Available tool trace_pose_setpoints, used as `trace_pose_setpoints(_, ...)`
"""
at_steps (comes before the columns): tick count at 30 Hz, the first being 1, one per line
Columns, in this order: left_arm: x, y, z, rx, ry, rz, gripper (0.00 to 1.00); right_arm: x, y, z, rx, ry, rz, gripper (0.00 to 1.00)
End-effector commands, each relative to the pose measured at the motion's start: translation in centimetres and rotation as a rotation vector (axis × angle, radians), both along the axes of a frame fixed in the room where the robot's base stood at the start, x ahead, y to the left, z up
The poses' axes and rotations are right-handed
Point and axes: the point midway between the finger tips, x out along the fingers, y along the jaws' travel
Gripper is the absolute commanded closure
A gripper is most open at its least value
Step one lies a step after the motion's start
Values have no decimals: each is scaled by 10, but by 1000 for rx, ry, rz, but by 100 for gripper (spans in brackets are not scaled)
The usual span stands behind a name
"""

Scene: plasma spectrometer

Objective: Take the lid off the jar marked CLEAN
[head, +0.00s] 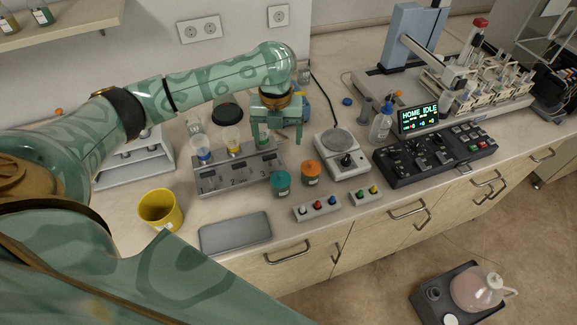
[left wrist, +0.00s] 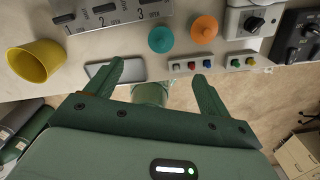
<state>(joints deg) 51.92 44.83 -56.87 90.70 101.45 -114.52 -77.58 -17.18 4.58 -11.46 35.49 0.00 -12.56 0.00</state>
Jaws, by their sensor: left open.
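Two small jars stand side by side on the bench, one with a teal lid (head: 281,181) and one with an orange lid (head: 310,171). Their labels are too small to read, so I cannot tell which is marked CLEAN. Both lids are on. In the left wrist view the teal lid (left wrist: 162,39) and the orange lid (left wrist: 204,28) lie beyond the fingertips. My left gripper (head: 277,137) is open and empty, raised behind the jars with its fingers pointing down. Its two spread fingers show in the left wrist view (left wrist: 158,72). My right gripper is not in view.
A numbered grey stand (head: 236,180) with flasks is left of the jars. Two button boxes (head: 317,209) (head: 366,195) and a grey tray (head: 235,235) lie near the front edge. A yellow cup (head: 160,210) stands at left.

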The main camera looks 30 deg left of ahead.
Motion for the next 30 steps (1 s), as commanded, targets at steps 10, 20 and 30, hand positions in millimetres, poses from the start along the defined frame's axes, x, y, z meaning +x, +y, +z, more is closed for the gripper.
trace_pose_setpoints(10,-1,-1,-85,0,4,1,19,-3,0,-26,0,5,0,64)
trace_pose_setpoints(20,-1,-2,-112,0,1,0,19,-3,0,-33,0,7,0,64)
trace_pose_setpoints(30,0,-5,-158,0,0,1,19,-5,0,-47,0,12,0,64)
